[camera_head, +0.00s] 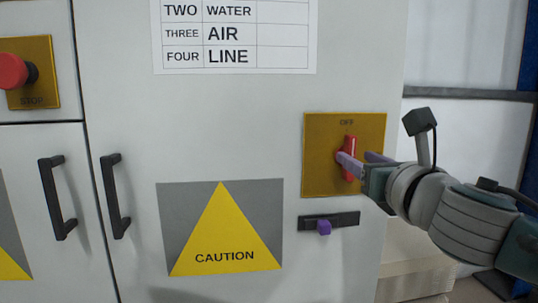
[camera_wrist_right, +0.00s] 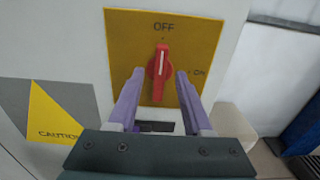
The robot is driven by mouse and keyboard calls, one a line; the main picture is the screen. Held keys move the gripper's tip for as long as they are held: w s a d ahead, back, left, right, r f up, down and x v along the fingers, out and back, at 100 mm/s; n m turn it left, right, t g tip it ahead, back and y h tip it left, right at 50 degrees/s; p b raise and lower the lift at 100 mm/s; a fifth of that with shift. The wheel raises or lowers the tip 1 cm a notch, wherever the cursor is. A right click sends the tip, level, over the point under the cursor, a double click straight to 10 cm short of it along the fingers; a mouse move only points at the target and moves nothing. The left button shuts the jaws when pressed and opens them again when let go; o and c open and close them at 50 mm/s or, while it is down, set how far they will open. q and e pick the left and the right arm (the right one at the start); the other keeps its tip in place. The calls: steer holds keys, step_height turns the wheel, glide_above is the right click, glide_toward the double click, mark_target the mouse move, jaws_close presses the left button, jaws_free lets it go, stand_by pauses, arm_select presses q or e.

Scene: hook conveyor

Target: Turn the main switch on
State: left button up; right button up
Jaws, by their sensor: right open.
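The main switch is a red rotary handle (camera_head: 350,158) on a yellow plate (camera_head: 320,180) on the cabinet door. In the right wrist view the handle (camera_wrist_right: 159,72) stands upright, with its pointer mark toward OFF at the top; ON is printed at the plate's right side. My right gripper (camera_head: 362,160) is at the plate from the right. Its two purple fingers (camera_wrist_right: 155,80) are open, one on each side of the handle's lower part. I cannot tell whether either finger touches it. My left gripper is not in view.
A dark latch with a purple knob (camera_head: 324,228) sits below the plate. Black door handles (camera_head: 113,196), a caution sign (camera_head: 225,235) and a red STOP button (camera_head: 14,71) are to the left. A pale box (camera_head: 415,265) stands at lower right.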

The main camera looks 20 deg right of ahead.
steer(key=shift+x, duration=1.3)
steer(key=shift+c, duration=0.3)
jaws_close()
